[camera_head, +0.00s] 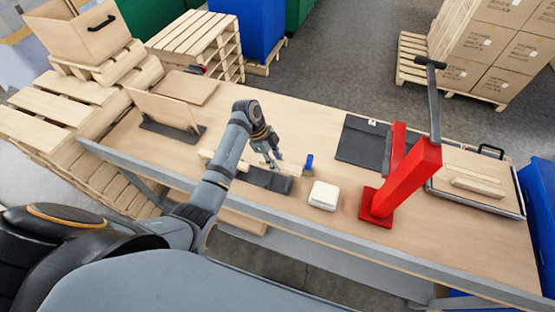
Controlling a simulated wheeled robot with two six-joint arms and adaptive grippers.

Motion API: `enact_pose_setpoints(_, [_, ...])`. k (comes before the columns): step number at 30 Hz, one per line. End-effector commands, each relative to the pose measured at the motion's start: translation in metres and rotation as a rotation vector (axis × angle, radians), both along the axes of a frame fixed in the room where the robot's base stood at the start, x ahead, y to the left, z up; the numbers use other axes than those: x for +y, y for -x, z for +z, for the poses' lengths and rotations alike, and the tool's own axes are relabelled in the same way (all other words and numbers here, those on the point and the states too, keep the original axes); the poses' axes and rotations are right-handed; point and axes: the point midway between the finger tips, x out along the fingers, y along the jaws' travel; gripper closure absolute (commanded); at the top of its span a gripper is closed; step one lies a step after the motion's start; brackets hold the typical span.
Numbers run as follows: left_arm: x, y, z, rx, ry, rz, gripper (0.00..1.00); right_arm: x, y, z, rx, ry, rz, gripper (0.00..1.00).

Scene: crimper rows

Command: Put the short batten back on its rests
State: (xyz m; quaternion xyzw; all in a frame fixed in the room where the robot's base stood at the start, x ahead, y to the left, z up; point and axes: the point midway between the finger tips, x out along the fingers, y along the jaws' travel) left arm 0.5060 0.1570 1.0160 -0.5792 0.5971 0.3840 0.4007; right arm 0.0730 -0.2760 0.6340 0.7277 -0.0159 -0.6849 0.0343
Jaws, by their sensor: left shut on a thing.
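My left gripper (271,162) is low over the bench, at the dark grey block (268,180). It is shut on what appears to be the short batten (207,154), a pale wooden bar running behind my forearm toward the block. The forearm hides its middle, and the grip itself is too small to see clearly. I cannot tell whether the bar touches its rests. My right gripper is not in view.
A blue upright piece (309,161) and a white box (324,195) stand right of the block. A tall red press (405,182) stands further right, near a tray (450,200) bearing pale wooden strips. A dark-based board stand (172,132) is at left.

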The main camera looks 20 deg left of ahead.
Motion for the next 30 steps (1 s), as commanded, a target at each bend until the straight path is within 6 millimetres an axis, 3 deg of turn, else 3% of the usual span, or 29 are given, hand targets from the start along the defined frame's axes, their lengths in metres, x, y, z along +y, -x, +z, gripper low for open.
enact_pose_setpoints(2, [0.006,0.0,0.0,0.0,0.0,0.0,1.0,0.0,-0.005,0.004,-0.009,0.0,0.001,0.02])
enact_pose_setpoints(7, [0.005,0.0,-0.025,0.001,0.001,0.001,1.0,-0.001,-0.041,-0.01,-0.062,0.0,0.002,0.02])
enact_pose_setpoints(10, [0.004,0.0,-0.037,0.0,0.002,0.001,1.0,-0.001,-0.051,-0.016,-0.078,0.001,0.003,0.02])
enact_pose_setpoints(21, [0.004,-0.001,-0.079,0.001,0.002,0.0,1.0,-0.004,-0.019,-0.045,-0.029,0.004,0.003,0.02])
enact_pose_setpoints(30, [0.004,-0.001,-0.096,-0.001,0.002,0.0,1.0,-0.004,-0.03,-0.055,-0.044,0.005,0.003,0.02])
